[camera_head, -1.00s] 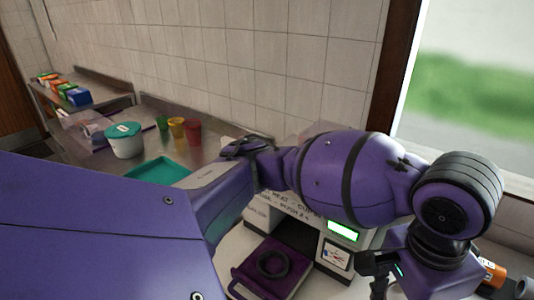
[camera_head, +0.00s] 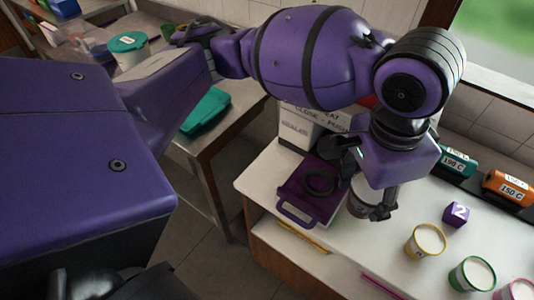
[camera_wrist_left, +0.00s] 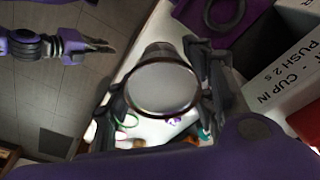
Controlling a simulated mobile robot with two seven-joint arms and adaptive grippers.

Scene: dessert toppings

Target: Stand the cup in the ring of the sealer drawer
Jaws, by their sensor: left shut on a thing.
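My left gripper (camera_head: 366,193) is shut on a pale cup (camera_head: 359,206) with a dark rim, just right of the sealer drawer. In the left wrist view, the cup (camera_wrist_left: 163,88) sits between the two fingers with its round top facing the camera. The purple sealer drawer (camera_head: 299,197) is pulled out, with a black ring (camera_head: 320,181) in it. The ring (camera_wrist_left: 226,12) also shows at the top of the left wrist view. It holds no cup. My right gripper (camera_wrist_left: 100,46) shows at the left of that view; its finger opening is unclear.
The white sealer body (camera_head: 297,128) stands behind the drawer, partly hidden by my arm. Yellow (camera_head: 426,241) and green-rimmed (camera_head: 472,274) cups and a purple numbered cube (camera_head: 456,214) stand right. Green and orange temperature-labelled units stand behind them. The counter's front edge is near the drawer.

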